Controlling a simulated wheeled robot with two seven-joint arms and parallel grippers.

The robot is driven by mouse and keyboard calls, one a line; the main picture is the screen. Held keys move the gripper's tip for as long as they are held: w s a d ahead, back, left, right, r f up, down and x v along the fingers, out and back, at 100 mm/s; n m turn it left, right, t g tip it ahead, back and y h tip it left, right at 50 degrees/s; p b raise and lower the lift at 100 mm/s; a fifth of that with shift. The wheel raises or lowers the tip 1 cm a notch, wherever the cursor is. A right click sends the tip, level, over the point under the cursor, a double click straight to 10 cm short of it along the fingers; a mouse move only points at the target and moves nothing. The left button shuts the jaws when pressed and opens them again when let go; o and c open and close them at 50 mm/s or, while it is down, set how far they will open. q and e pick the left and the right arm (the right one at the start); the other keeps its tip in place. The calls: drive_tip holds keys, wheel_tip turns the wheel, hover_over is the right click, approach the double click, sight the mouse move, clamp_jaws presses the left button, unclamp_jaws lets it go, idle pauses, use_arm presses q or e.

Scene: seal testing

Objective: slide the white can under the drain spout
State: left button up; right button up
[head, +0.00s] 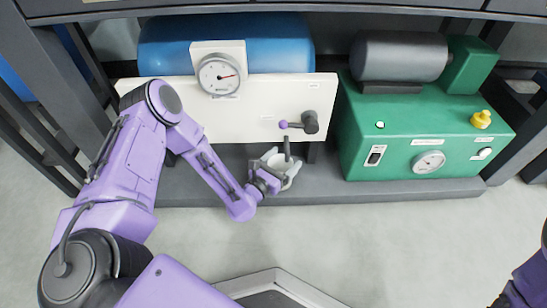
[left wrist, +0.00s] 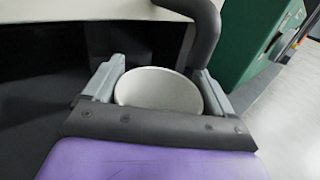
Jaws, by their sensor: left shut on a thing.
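The white can (head: 284,171) stands upright at the dark ledge below the cream panel. Its open round rim faces up in the left wrist view (left wrist: 160,92). My left gripper (head: 281,171) is shut around it, with a grey finger on each side (left wrist: 159,90). The dark drain spout (head: 287,147) comes down from the valve to the can in the head view. In the left wrist view the spout (left wrist: 206,32) drops just beyond the can's right side. Its lower end is hidden there, so I cannot tell whether it is over the opening.
A purple-tipped valve handle (head: 283,125) sits on the cream panel (head: 255,112) above the can. A green machine (head: 420,135) stands to the right, and a blue tank (head: 227,45) lies behind the panel. The grey floor (head: 370,230) in front is clear.

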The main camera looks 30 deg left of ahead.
use_arm(q)
drive_tip(key=shift+s+d, duration=0.15)
drive_tip(key=shift+d, duration=1)
use_arm(e)
drive_tip(key=shift+w+a+m, duration=0.2)
drive_tip(key=shift+m, duration=0.1)
use_arm(q)
drive_tip(key=o, duration=0.9)
drive_tip(key=shift+s, duration=0.1)
use_arm(e)
drive_tip(key=s+d+n+g+p, duration=0.1)
drive_tip(key=s+n+p, duration=0.1)
drive_tip(key=s+d+r+n+g+p, duration=0.1)
drive_tip(key=s+d+n+p, duration=0.1)
drive_tip(key=shift+s+d+r, duration=0.1)
drive_tip(key=shift+s+r, duration=0.05)
drive_tip(key=shift+s, duration=0.3)
use_arm(q)
drive_tip(key=s, duration=0.3)
drive_tip(key=s+a, duration=0.1)
drive_tip(key=s, duration=0.6)
drive_tip(key=shift+s+a, duration=0.15)
drive_tip(key=shift+a, duration=0.05)
